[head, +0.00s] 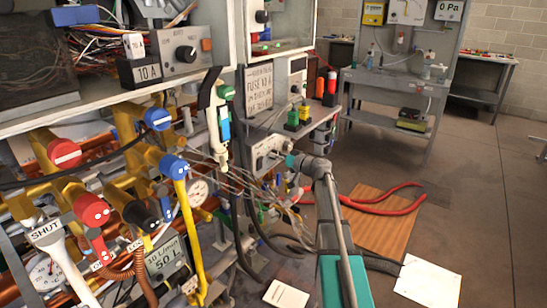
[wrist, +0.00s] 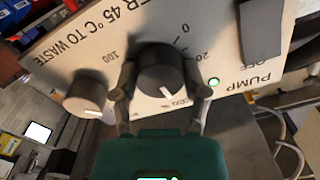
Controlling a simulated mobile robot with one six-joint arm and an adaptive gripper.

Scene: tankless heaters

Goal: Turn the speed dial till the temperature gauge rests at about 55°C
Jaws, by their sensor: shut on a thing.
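The dark speed dial (wrist: 160,70) sits on a white pump panel (wrist: 80,45) that appears upside down in the wrist view. Its white pointer is toward the bottom of the picture. The scale marks 0, 20 and 100 show around it. My gripper (wrist: 160,88) is shut on the dial, one finger on each side. In the head view my gripper (head: 288,161) reaches the white pump box (head: 264,152) under the bench. A round gauge (head: 47,277) marked °C stands at the lower left of the head view; its reading is too small to tell.
A second, grey knob (wrist: 86,92) and a green lamp (wrist: 214,82) flank the dial. Another round gauge (head: 198,190) sits among pipes and coloured valves at the left. Black hoses and thin cables hang near my arm. The floor at the right (head: 480,200) is mostly clear.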

